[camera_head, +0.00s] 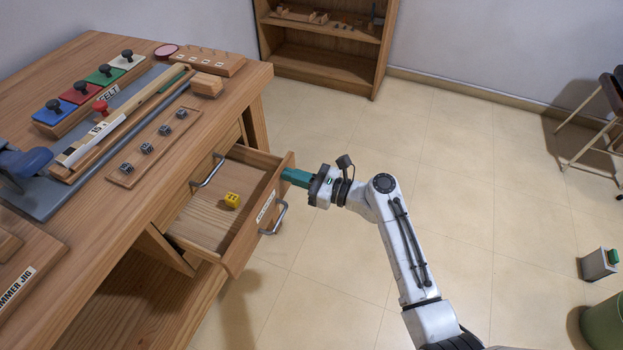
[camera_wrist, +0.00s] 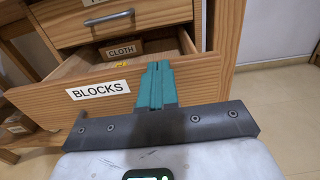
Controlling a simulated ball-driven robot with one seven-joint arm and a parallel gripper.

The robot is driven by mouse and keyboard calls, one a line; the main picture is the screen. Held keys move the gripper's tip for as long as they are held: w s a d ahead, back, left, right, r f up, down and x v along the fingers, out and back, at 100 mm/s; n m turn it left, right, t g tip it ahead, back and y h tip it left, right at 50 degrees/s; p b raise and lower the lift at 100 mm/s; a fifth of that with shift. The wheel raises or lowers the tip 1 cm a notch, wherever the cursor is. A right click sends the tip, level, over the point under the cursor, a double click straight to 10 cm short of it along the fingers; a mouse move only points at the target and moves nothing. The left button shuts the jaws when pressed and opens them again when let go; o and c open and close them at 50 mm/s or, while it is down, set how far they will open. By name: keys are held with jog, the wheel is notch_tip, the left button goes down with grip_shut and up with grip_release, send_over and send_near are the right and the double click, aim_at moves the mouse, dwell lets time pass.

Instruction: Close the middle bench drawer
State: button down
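An open wooden drawer (camera_head: 213,215) sticks out from the bench, with a yellow die (camera_head: 231,200) inside. Its front carries a metal handle (camera_head: 274,219) and, in the wrist view, a "BLOCKS" label (camera_wrist: 98,90). A drawer front with a handle (camera_head: 207,170) sits above it, pushed in; it also shows in the wrist view (camera_wrist: 150,14). My gripper (camera_head: 287,175) is at the outer side of the open drawer's front, near its far end. In the wrist view its teal fingers (camera_wrist: 156,72) are together, with nothing seen between them. Whether they touch the front is unclear.
A "CLOTH" label (camera_wrist: 123,49) shows behind the drawer front. A lower bench shelf (camera_head: 130,310) juts out below. A bookcase (camera_head: 325,65) stands at the back. The floor to the right is mostly clear.

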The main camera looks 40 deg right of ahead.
send_over(255, 182)
jog(key=shift+b, duration=0.3)
jog(key=shift+d, duration=0.1)
dwell(0.3)
